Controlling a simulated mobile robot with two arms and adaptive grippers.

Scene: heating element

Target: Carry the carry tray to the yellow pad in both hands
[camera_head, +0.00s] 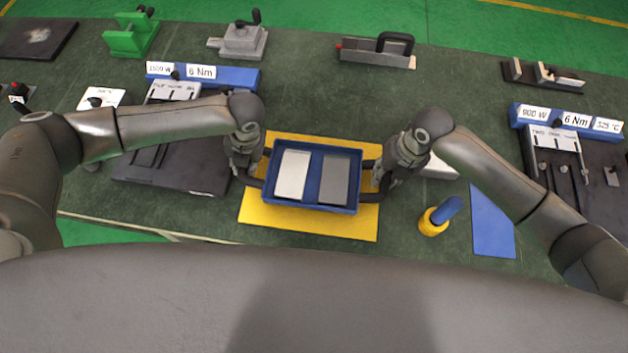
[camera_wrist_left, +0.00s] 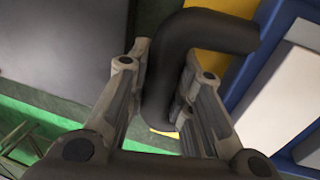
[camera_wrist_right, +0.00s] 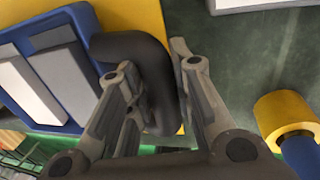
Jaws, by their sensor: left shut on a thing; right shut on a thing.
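The blue carry tray (camera_head: 312,206) is over the yellow pad (camera_head: 300,224) in the head view; I cannot tell whether it touches the pad. It holds a light plate (camera_head: 292,174) and a dark grey plate (camera_head: 334,180). My left gripper (camera_head: 247,172) is shut on the tray's black left handle, which also shows between the fingers in the left wrist view (camera_wrist_left: 166,85). My right gripper (camera_head: 385,176) is shut on the black right handle, also between the fingers in the right wrist view (camera_wrist_right: 158,85). The tray looks roughly level.
A yellow and blue cylindrical tool (camera_head: 436,218) and a blue sheet (camera_head: 491,222) lie to the right. Labelled stations stand left (camera_head: 215,76) and right (camera_head: 592,150). A green fixture (camera_head: 130,36), a grey clamp (camera_head: 240,42) and a black-handled block (camera_head: 378,55) stand at the back.

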